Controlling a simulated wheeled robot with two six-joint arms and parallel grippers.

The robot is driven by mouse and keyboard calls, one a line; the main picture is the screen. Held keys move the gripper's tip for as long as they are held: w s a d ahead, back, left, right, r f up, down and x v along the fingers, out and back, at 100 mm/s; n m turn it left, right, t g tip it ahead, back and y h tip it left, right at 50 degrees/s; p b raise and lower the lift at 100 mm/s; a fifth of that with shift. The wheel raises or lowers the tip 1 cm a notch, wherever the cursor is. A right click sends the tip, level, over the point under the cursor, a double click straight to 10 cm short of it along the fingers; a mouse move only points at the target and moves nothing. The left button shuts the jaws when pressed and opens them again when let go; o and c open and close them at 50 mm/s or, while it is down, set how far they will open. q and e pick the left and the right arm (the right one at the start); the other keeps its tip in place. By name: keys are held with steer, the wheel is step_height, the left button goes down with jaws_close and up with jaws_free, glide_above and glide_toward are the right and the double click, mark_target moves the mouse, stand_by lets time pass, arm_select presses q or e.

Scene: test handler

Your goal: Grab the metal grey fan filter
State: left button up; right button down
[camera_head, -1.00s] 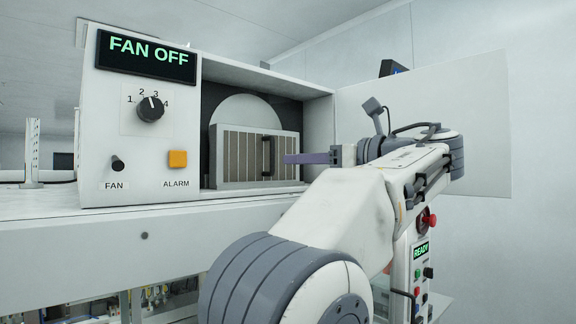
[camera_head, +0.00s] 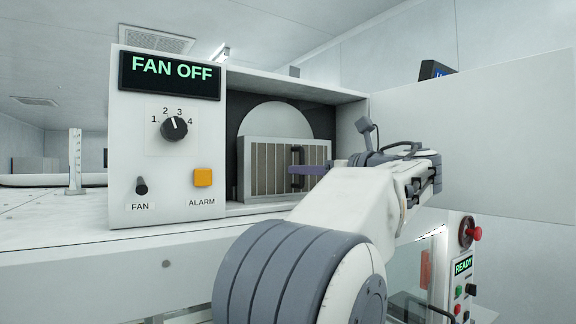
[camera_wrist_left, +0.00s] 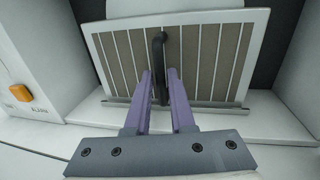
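The metal grey fan filter (camera_head: 262,165), a framed panel with vertical slats and a dark handle, stands in the open bay of the fan unit. In the left wrist view the filter (camera_wrist_left: 205,55) fills the upper middle, with its black handle (camera_wrist_left: 159,50) upright. My left gripper (camera_head: 292,171) is at the filter's handle. In the left wrist view its purple fingers (camera_wrist_left: 159,72) are apart, one on each side of the handle, with narrow gaps visible. My right gripper is not in view.
The control panel (camera_head: 140,105) left of the bay reads FAN OFF and has a dial (camera_head: 174,129), a fan switch (camera_head: 141,186) and an orange alarm button (camera_head: 203,178). An open door panel (camera_head: 490,145) stands right of the bay. A box reading READY (camera_head: 463,265) is at lower right.

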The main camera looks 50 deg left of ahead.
arm_select(q)
steer(key=shift+a+f, duration=0.1)
steer(key=shift+a, duration=0.35)
jaws_close()
stand_by(1.1)
